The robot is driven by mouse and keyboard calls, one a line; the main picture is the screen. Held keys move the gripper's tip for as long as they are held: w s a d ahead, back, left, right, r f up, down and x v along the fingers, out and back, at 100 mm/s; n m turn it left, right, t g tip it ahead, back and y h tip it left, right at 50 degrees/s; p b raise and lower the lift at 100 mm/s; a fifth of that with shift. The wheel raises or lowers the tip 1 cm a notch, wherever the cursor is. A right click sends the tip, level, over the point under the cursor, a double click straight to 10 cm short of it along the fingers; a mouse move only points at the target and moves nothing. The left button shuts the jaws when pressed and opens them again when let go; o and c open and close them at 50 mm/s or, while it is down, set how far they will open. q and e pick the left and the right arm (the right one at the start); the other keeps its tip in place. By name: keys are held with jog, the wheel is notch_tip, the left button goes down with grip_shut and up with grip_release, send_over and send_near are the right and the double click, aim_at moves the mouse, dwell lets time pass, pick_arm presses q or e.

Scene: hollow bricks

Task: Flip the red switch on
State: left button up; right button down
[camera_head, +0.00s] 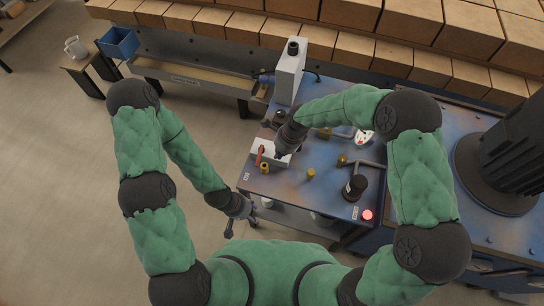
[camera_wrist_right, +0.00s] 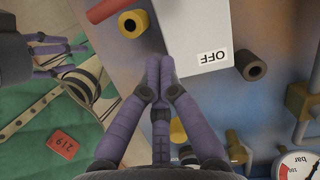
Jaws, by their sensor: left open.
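The red switch (camera_head: 259,154) is a red lever on a white box (camera_head: 272,151) near the left edge of the blue table. In the right wrist view its red end (camera_wrist_right: 106,9) shows at the top left, and the white box (camera_wrist_right: 195,32) carries an "OFF" label. My right gripper (camera_head: 281,152) is over the box, just right of the lever and apart from it. In the wrist view its fingertips (camera_wrist_right: 159,66) are drawn together with nothing seen between them. My left gripper (camera_head: 231,228) is open and empty, off the table's left front side.
The blue table (camera_head: 305,190) also carries yellow fittings (camera_head: 311,173), a gauge (camera_head: 363,137), a dark cylinder (camera_head: 355,187) and a lit red button (camera_head: 367,214). A yellow ring (camera_wrist_right: 132,23) lies close to the red lever.

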pick_arm(q)
jog(key=shift+w+r+p, duration=0.2)
jog(key=shift+r+p, duration=0.7)
jog(key=shift+r, duration=0.25)
pick_arm(e)
jog(key=v, duration=0.7)
